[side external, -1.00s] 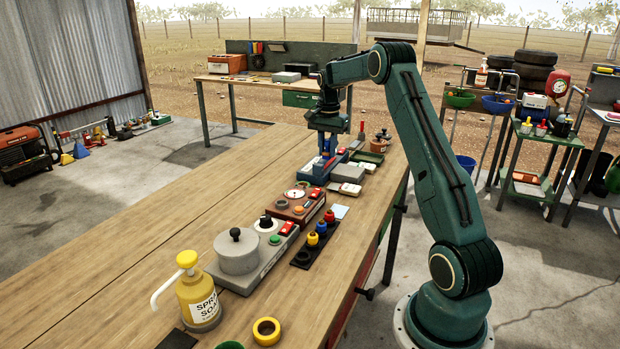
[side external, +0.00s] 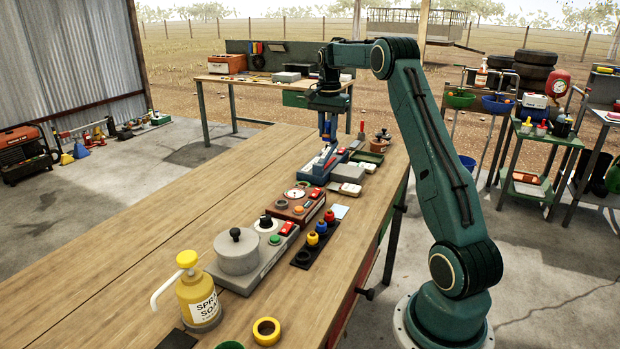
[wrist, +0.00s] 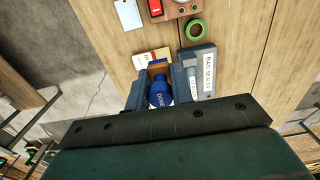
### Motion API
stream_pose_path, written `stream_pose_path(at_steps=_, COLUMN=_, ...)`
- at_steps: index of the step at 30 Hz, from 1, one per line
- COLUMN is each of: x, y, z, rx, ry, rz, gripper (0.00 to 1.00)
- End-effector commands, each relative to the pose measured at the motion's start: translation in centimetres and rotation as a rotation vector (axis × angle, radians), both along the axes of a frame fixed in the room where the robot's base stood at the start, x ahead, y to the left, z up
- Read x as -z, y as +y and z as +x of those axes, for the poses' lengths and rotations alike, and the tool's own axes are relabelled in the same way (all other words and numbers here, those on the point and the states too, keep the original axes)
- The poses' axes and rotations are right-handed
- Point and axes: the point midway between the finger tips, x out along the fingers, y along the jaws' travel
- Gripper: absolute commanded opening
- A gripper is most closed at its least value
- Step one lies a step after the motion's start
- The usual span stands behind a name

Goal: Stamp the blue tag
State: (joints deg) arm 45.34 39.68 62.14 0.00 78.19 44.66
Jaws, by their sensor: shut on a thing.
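My gripper (side external: 327,138) is above the far part of the workbench. In the wrist view, my gripper (wrist: 158,88) is shut on a blue, round-topped stamp (wrist: 160,94) with white lettering, which seems to read DONE. The stamp has a brown-orange lower part, and it is held clear of the bench. A pale blue tag (side external: 340,211) lies flat on the wood beside the red-brown device. The tag also shows at the top left of the wrist view (wrist: 128,14), apart from the stamp. The stamp's underside is hidden.
A blue-grey bag sealer (wrist: 203,72) stands close to my gripper. Pale boxes (side external: 350,188) lie beside it. The red-brown device (side external: 299,207) and a rack of coloured knobs (side external: 314,240) are near the tag. The bench's left side is clear.

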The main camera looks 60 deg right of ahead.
Motion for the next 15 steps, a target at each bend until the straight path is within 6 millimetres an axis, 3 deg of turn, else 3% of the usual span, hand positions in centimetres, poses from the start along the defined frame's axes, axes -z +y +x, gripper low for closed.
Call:
stream_pose_path(at_steps=1, x=0.0, y=0.0, z=0.0, rx=0.000, ry=0.000, rz=0.000, gripper=0.19)
stream_pose_path(at_steps=3, x=0.0, y=0.0, z=0.0, rx=0.000, ry=0.000, rz=0.000, gripper=0.08)
stream_pose_path(at_steps=15, x=1.1, y=0.3, z=-0.3, rx=0.000, ry=0.001, rz=0.001, gripper=0.08)
